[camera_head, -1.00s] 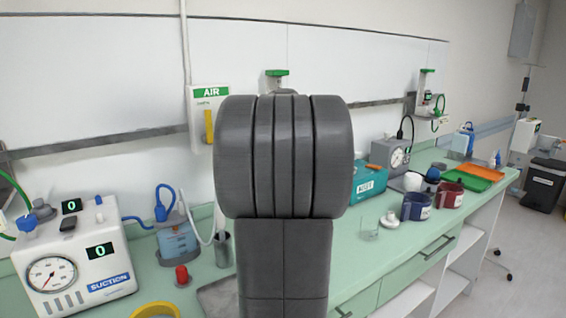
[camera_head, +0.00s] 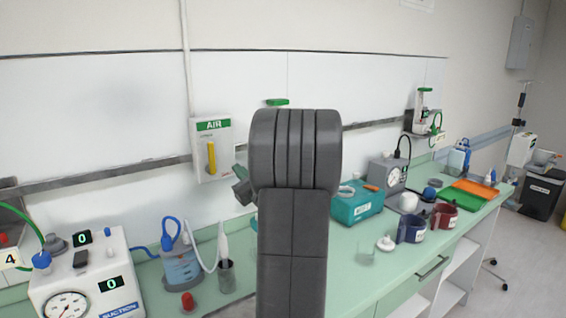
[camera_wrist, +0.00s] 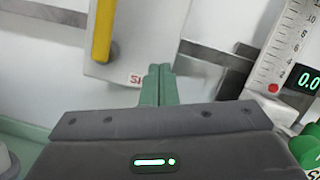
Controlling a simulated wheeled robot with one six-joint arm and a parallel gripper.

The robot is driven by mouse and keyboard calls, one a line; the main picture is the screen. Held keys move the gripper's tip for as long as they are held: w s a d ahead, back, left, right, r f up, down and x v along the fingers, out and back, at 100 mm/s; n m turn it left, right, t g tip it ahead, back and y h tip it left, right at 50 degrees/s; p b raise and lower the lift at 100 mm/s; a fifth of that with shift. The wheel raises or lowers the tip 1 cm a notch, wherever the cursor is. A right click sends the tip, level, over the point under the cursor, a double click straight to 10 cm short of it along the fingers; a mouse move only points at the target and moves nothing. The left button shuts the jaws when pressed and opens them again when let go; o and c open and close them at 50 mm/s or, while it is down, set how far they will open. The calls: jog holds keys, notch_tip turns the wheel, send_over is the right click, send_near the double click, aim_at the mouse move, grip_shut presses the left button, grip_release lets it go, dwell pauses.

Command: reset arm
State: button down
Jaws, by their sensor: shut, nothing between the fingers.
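My gripper's two green fingers (camera_wrist: 158,84) are pressed together in the wrist view, with nothing between them. They point toward the wall, near the lower edge of a white panel (camera_wrist: 132,50) with a yellow handle (camera_wrist: 103,32). In the head view my dark grey arm stands upright in the middle. Part of my gripper (camera_head: 241,184) shows just left of the arm, below the AIR panel (camera_head: 212,150); the arm hides the rest.
The green counter (camera_head: 345,285) holds a suction unit (camera_head: 88,275), a blue-lidded jar (camera_head: 181,268), a teal box (camera_head: 357,205), two mugs (camera_head: 411,229) (camera_head: 445,215) and green and orange trays (camera_head: 464,199) (camera_head: 476,187). A gauge (camera_wrist: 290,45) is at right in the wrist view.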

jog(key=shift+s+a+f+m+t+h+p, duration=0.15)
jog(key=shift+f+m+t+h+p, duration=0.3)
jog(key=shift+m+p, duration=0.55)
jog(key=shift+a+f+m+t+h+p, duration=0.2)
jog(key=shift+f+m+p, duration=0.45)
jog(key=shift+m, duration=0.65)
jog(key=shift+d, duration=0.1)
jog(key=shift+s, duration=0.1)
